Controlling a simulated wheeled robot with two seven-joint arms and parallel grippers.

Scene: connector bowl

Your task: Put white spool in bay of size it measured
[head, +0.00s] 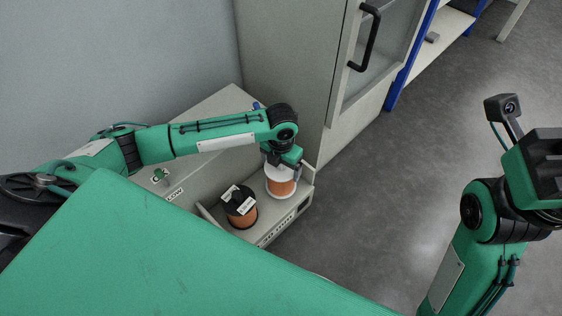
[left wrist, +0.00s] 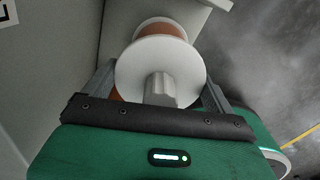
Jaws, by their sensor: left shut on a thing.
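The white spool (head: 281,181), with white flanges and copper-coloured winding, is upright at the right end of a pale grey open-topped unit (head: 272,232). I cannot tell whether it rests there or is held just above. My left gripper (head: 281,164) is over it from above, shut on it. In the left wrist view the white spool (left wrist: 135,68) shows its round flange and grey central hub between my fingers. My right gripper (head: 545,160) is at the right edge, away from the spool; its jaws are unclear.
A black spool (head: 240,208) with copper winding and white labels stands just left of the white one. A pale bench (head: 205,117) with a label ending in "OW" lies behind. A grey cabinet (head: 290,60) with a black handle stands at the back. The floor to the right is clear.

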